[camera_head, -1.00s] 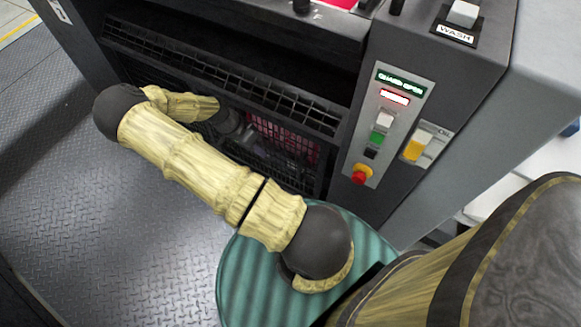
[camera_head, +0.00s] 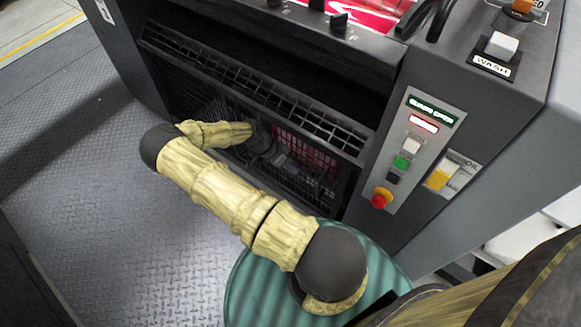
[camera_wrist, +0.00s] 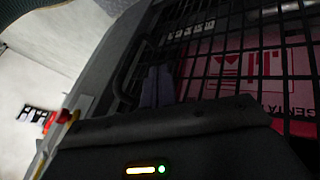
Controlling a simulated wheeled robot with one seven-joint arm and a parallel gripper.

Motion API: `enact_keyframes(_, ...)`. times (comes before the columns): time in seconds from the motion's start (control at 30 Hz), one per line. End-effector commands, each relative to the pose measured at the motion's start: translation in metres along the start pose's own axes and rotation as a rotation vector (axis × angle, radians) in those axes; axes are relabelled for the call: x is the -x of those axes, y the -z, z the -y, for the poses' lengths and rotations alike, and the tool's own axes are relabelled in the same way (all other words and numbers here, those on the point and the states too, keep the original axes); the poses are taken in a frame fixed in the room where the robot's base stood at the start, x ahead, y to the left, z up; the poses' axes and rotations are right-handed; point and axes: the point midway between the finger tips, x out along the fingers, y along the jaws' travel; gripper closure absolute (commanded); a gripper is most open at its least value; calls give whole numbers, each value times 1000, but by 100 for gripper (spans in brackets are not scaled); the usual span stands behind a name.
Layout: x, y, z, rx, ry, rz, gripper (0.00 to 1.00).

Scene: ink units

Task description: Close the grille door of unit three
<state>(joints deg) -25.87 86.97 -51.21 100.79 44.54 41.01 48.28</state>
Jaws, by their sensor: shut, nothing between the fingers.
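The grille door (camera_head: 260,88) is a dark mesh on the front of the dark machine. Its upper edge slopes down to the right, with a dark gap above it. Red shows behind the lower mesh. In the wrist view the grille bars (camera_wrist: 225,62) fill the right side, with a pink-red label behind them and a dark loop handle (camera_wrist: 122,72) at the left edge. My gripper (camera_head: 300,165) is low in front of the grille. In the wrist view its fingers (camera_wrist: 157,84) are together and empty, right of the handle. Whether they touch the bars I cannot tell.
A control panel (camera_head: 421,135) with a lit green sign, apparently reading "guard open", and a red stop knob (camera_head: 381,197) is right of the grille. A green ribbed drum (camera_head: 262,292) stands below my arm. The diamond-plate floor (camera_head: 90,220) is clear at left.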

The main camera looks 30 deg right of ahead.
Motion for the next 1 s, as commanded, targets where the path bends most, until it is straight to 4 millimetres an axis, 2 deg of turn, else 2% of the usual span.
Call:
enact_keyframes(0.1, -24, -1, 0, -1, -5, 0, 100)
enact_keyframes(0.37, -70, 0, 0, -1, -4, 0, 100)
enact_keyframes(0.63, -83, 0, -32, -1, -1, 2, 100)
enact_keyframes(1.0, -85, 0, -36, 1, 1, 0, 100)
